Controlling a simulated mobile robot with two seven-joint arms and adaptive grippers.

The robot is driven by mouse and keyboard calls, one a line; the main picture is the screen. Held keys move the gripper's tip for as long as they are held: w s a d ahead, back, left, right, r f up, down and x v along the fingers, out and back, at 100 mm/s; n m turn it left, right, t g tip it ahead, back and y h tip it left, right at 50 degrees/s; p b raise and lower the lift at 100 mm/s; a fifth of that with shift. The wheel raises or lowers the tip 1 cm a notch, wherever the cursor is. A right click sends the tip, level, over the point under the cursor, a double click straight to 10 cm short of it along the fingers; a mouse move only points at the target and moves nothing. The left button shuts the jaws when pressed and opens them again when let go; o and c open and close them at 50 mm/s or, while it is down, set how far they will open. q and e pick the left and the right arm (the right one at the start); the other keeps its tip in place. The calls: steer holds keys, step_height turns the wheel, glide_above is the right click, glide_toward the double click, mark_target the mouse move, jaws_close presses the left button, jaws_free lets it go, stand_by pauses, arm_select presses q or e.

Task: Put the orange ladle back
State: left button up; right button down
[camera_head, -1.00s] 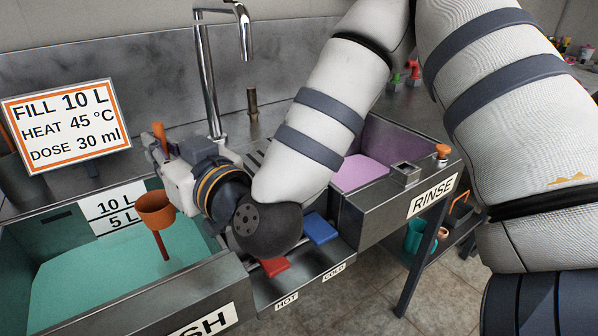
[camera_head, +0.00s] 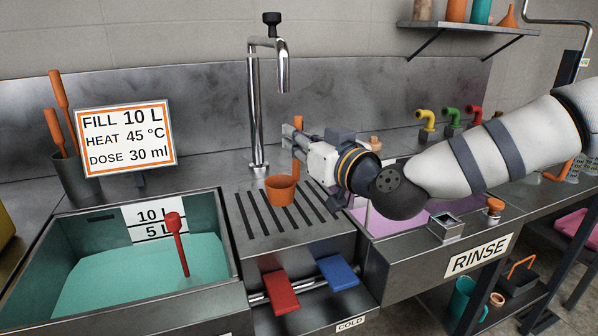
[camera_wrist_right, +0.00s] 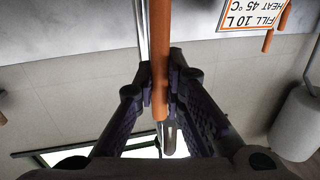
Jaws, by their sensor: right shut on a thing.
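The orange ladle (camera_head: 281,190) hangs upright, cup down, over the slotted drainboard between the two basins. I cannot tell whether its cup touches the slots. My right gripper (camera_head: 295,148) is shut on its upright handle; the handle (camera_wrist_right: 160,60) shows between the fingers in the right wrist view (camera_wrist_right: 161,88). My left gripper is not in view.
A red-headed tool (camera_head: 174,222) stands in the teal liquid of the left basin. The faucet (camera_head: 255,110) rises behind the drainboard. A dark holder (camera_head: 78,178) with orange-handled tools stands left of the sign (camera_head: 125,138). Red (camera_head: 280,292) and blue (camera_head: 338,272) pedals are in front.

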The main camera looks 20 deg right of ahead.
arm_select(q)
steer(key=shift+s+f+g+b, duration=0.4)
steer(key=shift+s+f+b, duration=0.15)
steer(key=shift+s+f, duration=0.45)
arm_select(e)
step_height(320, 180, down, 6)
steer(key=w+d, duration=0.1)
steer(key=w, duration=0.1)
steer(key=shift+d, duration=0.2)
steer(key=shift+r, duration=0.1)
steer(key=c, duration=1.7)
jaws_free()
steer(key=shift+f, duration=0.2)
steer(key=shift+o, duration=0.2)
